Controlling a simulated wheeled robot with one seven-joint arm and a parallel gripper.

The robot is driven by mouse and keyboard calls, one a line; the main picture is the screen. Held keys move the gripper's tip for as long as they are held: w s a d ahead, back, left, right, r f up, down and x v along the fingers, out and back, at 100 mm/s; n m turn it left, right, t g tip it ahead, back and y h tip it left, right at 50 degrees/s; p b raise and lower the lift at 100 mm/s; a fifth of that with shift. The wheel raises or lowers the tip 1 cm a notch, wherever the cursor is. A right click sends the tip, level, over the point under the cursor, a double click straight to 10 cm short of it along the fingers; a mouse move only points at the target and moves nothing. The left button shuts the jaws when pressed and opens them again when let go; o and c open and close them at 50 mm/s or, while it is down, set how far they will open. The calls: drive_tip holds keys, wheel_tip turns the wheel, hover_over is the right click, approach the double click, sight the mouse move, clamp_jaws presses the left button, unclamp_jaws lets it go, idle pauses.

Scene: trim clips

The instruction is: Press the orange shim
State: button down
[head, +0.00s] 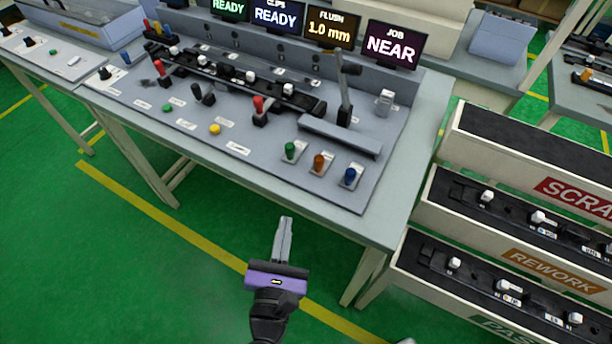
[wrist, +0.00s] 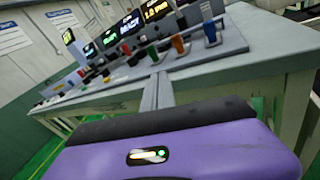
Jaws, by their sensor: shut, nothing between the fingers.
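The orange shim (head: 318,163) stands upright on a small pale plate at the front right of the grey bench panel. The green one (head: 290,151) is to its left and the blue one (head: 349,177) to its right. In the wrist view the orange shim (wrist: 180,44) shows above and beyond the fingers, between the green (wrist: 153,54) and blue ones. My gripper (head: 286,222) is shut and empty, in front of the bench edge and apart from the shims. In the wrist view its closed fingers (wrist: 157,92) point toward the bench.
A grey bar (head: 340,136) and a tall black lever (head: 346,95) stand behind the shims. Bins marked SCRAP (head: 575,195), REWORK (head: 545,263) and PASS stand at the right. Screens (head: 391,45) line the panel's back. Green floor is open in front.

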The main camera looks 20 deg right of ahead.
drive_tip(key=shift+s+d+r+n+g+h, duration=0.2)
drive_tip(key=shift+s+d+r+n+h, duration=0.1)
drive_tip(key=shift+s+d+h, duration=0.3)
drive_tip(key=shift+s+d+r+n+g+h, duration=0.2)
drive_tip(key=shift+s+d+n+h, duration=0.1)
drive_tip(key=shift+s+d+h, duration=0.25)
drive_tip(key=shift+w+d, duration=0.15)
drive_tip(key=p, duration=0.3)
approach(325, 169)
drive_tip(key=w+r, duration=0.1)
drive_tip(key=w+d+r, duration=0.1)
drive_tip(key=w, duration=0.1)
drive_tip(key=w+d+r, duration=0.1)
drive_tip(key=w, duration=0.1)
drive_tip(key=shift+r, duration=0.35)
drive_tip(key=shift+w+d, duration=0.75)
drive_tip(key=shift+d, duration=0.3)
drive_tip(key=shift+w+d, duration=0.7)
drive_tip(key=shift+d, duration=0.35)
drive_tip(key=shift+r, duration=0.1)
